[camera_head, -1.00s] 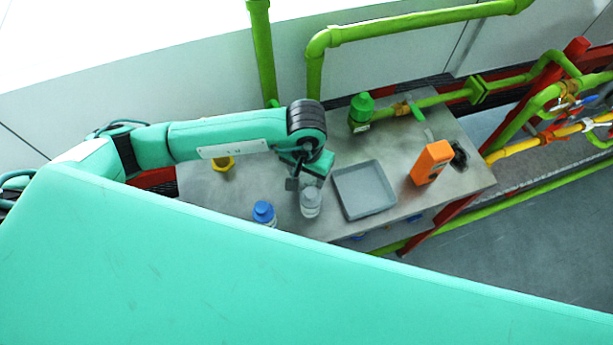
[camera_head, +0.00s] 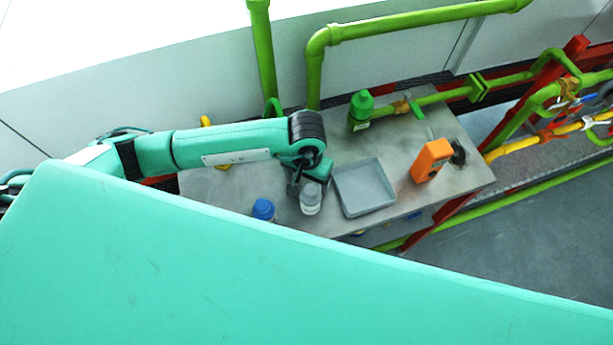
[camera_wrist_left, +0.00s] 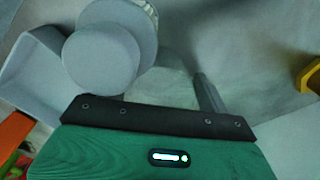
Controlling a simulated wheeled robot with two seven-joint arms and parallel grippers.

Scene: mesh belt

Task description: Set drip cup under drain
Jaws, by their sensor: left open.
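A small grey-topped container (camera_head: 311,199), possibly the drip cup, stands upright on the metal bench, left of the grey tray. Its round grey top (camera_wrist_left: 101,60) fills the upper left of the left wrist view. My left gripper (camera_head: 299,187) is open, right beside this container in the head view; whether it touches it I cannot tell. A green capped fitting (camera_head: 361,106) ends the green pipe at the back of the bench, with a brass valve (camera_head: 401,107) beside it. I cannot tell which opening is the drain. My right gripper is not in view.
The shallow grey tray (camera_head: 365,188) lies right of the container. An orange device (camera_head: 431,160) stands further right. A blue-capped bottle (camera_head: 263,209) stands to the left. A yellow object (camera_head: 206,121) is mostly behind my left arm. Bare bench (camera_head: 395,150) lies behind the tray.

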